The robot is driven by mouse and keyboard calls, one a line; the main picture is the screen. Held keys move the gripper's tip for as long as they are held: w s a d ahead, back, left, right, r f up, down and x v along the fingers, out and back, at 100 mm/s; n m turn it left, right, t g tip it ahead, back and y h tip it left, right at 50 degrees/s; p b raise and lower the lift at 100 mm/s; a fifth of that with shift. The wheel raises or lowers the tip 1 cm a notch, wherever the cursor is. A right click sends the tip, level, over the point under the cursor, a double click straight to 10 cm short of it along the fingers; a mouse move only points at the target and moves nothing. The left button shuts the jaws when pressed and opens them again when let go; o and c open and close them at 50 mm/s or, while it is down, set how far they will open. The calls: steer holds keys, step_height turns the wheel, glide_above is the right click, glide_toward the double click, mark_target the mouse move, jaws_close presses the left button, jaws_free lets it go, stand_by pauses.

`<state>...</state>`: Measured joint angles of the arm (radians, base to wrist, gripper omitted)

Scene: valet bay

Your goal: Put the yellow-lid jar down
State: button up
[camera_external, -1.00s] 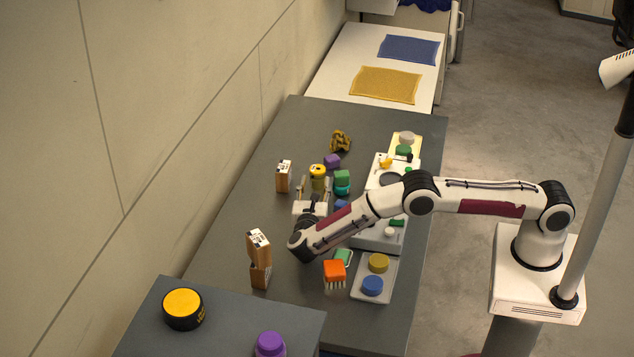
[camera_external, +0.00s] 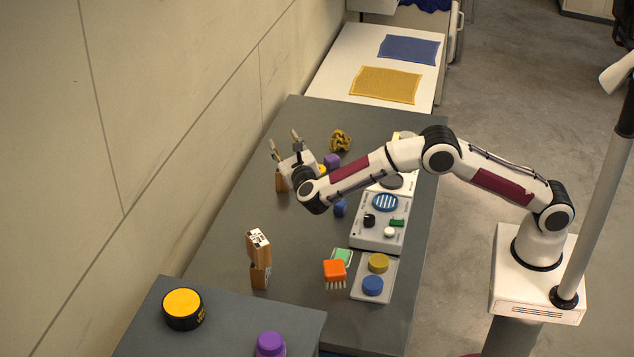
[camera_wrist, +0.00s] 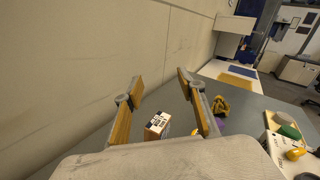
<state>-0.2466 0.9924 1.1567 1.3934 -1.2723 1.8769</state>
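A small jar with a yellow lid (camera_external: 321,168) stands on the grey bench, mostly hidden behind my gripper and wrist in the external view. A bit of yellow (camera_wrist: 195,132) shows beside the right finger in the wrist view. My gripper (camera_external: 284,137) is raised above the bench at the wall side, fingers spread and apart from the jar. The wrist view shows nothing between the fingertips (camera_wrist: 160,77). A larger black jar with a yellow lid (camera_external: 183,309) stands on the near table.
A cardboard box (camera_wrist: 158,124) stands close below the fingers. A brown lump (camera_external: 340,141) and a purple block (camera_external: 332,161) lie behind the jar. A second box (camera_external: 259,259), an orange brush (camera_external: 335,272) and a tray (camera_external: 357,293) are nearer. The wall borders the left.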

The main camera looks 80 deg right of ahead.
steer(key=a+r+n+t+y, duration=0.3)
steer(key=r+n+y, duration=0.1)
steer(key=r+n, duration=0.35)
steer(key=a+r+n+t+y, duration=0.35)
steer(key=r+n, duration=0.25)
steer(key=r, duration=0.3)
steer(key=s+a+r+n+y, duration=0.2)
steer(key=s+n+y, duration=0.2)
steer(key=s+n, duration=0.15)
steer(key=s+a+r+n+y, duration=0.2)
steer(key=s+r+n+y, duration=0.1)
steer(key=s+n, duration=0.25)
steer(key=s+d+f+n+g, duration=0.1)
steer(key=s+f+n+g, duration=0.2)
steer(key=s, duration=1.2)
steer(key=s+d+f+n+g, duration=0.2)
steer(key=s+f+n+g, duration=0.2)
steer(key=s+f+n, duration=0.5)
steer(key=s+d+f+n+g, duration=0.1)
steer(key=s+f+n+g, duration=0.3)
steer(key=s, duration=1.7)
step_height(320, 180, down, 2)
steer(key=n, duration=0.3)
steer(key=shift+d+f, duration=0.2)
